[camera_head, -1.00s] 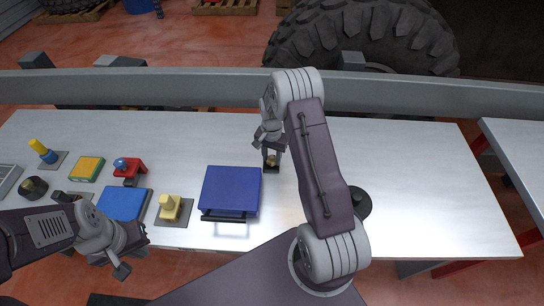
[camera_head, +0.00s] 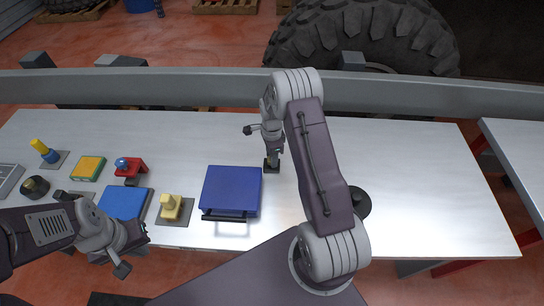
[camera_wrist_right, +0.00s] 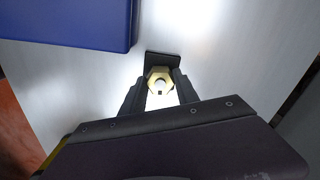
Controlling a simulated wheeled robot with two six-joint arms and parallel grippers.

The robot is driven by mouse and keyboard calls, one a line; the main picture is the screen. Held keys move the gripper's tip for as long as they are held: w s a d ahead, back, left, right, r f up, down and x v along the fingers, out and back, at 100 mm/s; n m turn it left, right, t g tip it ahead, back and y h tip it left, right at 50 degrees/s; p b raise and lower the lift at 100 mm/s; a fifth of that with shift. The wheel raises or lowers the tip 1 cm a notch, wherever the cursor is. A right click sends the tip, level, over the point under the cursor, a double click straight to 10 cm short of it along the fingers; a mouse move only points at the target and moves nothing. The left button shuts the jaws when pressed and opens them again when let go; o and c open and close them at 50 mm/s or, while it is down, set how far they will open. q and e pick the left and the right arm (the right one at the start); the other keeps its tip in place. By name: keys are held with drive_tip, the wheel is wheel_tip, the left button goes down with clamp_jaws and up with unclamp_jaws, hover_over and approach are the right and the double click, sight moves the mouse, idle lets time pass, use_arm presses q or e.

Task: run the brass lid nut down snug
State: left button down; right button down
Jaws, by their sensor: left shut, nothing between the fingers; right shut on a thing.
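The brass lid nut (camera_wrist_right: 159,78) shows in the right wrist view as a gold hexagon with a pale stud end in its middle. My right gripper (camera_wrist_right: 158,92) is shut on the nut, one dark finger on each side of it. A small dark plate (camera_wrist_right: 163,58) lies on the table just beyond the nut. In the head view my right gripper (camera_head: 272,162) points down at the table to the right of the blue box, and its fingers mostly hide the nut. My left gripper (camera_head: 134,245) is shut and empty near the table's front edge.
The blue box (camera_head: 231,188) with a dark front handle stands left of my right gripper. A black round thing (camera_head: 360,202) stands right. The table's right part is clear.

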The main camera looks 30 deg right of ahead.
drive_tip(key=shift+w+d+r+m, duration=0.1)
drive_tip(key=shift+w+r+m, duration=0.15)
drive_tip(key=shift+m, duration=0.35)
drive_tip(key=c, duration=1)
unclamp_jaws()
drive_tip(key=shift+c, duration=0.2)
drive_tip(key=shift+o, duration=0.7)
drive_tip(key=shift+s+f, duration=0.1)
wheel_tip(320, 180, up, 9)
drive_tip(key=shift+b, duration=0.45)
